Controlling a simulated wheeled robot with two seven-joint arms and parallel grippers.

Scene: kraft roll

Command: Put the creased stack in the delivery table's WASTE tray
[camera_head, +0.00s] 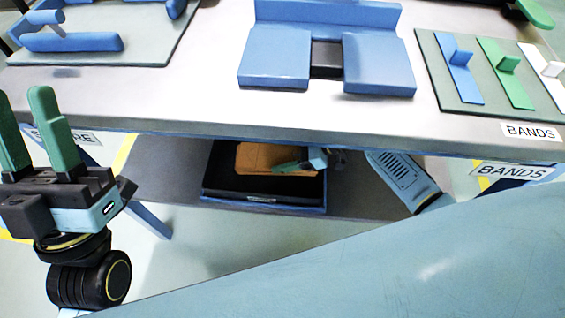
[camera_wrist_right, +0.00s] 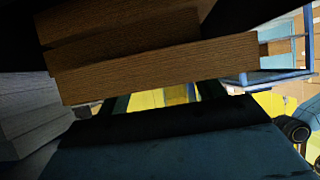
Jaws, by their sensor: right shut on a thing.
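A brown stack (camera_head: 262,157) lies in or just over a black tray (camera_head: 262,197) on the shelf below the table. My right gripper (camera_head: 288,166) reaches in under the tabletop and is shut on the brown stack at its right side. In the right wrist view, brown layered slabs (camera_wrist_right: 150,68) fill the upper part, close to the camera; the fingertips are mostly dark and hidden there. Creases cannot be made out, and no WASTE label can be read. My left gripper (camera_head: 31,130) is at the left, raised, with its green fingers apart and empty.
The tabletop (camera_head: 200,100) overhangs the shelf (camera_head: 165,165). On it are a blue jig (camera_head: 275,57), a BANDS board (camera_head: 445,80) with several brackets, and a board with blue parts (camera_head: 75,42). A grey layered block (camera_wrist_right: 30,105) is at left in the wrist view.

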